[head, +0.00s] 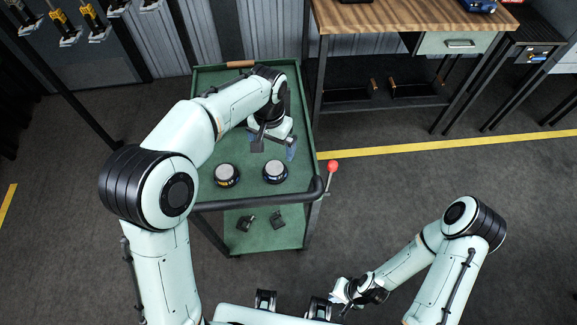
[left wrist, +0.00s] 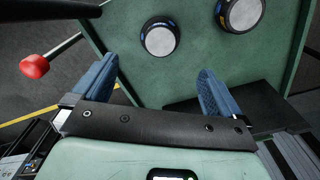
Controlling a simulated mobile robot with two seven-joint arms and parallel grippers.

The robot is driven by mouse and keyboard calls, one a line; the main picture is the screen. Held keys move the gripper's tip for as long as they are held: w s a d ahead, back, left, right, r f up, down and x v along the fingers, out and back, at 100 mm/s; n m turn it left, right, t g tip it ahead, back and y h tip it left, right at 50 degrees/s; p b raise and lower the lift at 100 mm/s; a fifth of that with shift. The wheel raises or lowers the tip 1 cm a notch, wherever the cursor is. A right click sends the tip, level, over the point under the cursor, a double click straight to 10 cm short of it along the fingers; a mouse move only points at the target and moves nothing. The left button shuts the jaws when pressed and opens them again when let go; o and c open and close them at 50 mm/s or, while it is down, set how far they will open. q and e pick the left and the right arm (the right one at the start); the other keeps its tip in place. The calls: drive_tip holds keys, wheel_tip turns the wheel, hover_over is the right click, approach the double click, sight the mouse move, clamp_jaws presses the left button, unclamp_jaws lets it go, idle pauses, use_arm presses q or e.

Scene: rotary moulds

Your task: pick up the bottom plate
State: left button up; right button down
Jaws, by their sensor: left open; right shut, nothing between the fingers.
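Two round moulds with black sides and pale tops stand side by side on the green cart's top: a left one (head: 227,175) and a right one (head: 275,171). They show in the left wrist view as one round mould (left wrist: 160,37) and another (left wrist: 241,13). I cannot tell which part is the bottom plate. My left gripper (head: 273,147) is open over the cart, farther back than both moulds. In the left wrist view its blue fingers (left wrist: 157,88) are apart with only green surface between them. My right gripper (head: 349,299) is shut and empty, off the cart at lower right.
The green cart (head: 205,90) has a dark front handle rail and a lower shelf (head: 295,232) with two small black parts (head: 262,220). A red-knobbed lever (head: 333,166) stands at its right side. A wooden workbench (head: 380,15) is behind on the right. The floor between is clear.

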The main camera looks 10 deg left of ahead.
use_arm(q)
hover_over(275, 167)
drive_tip(key=f, duration=0.4)
drive_tip(key=s+f, duration=0.1)
drive_tip(key=f, duration=0.2)
drive_tip(key=shift+a+f+b, duration=0.1)
drive_tip(key=shift+a+b, duration=0.05)
drive_tip(key=shift+b, duration=0.2)
drive_tip(key=shift+w+f, duration=0.25)
drive_tip(key=shift+f, duration=1.25)
drive_tip(key=shift+w+f, duration=0.2)
drive_tip(key=shift+f, duration=1.3)
drive_tip(key=c, duration=1.1)
drive_tip(key=shift+r, duration=0.1)
drive_tip(key=shift+c, duration=0.2)
use_arm(e)
drive_tip(key=shift+s+a+f, duration=0.1)
drive_tip(key=shift+s+f, duration=0.25)
drive_tip(key=shift+f, duration=0.15)
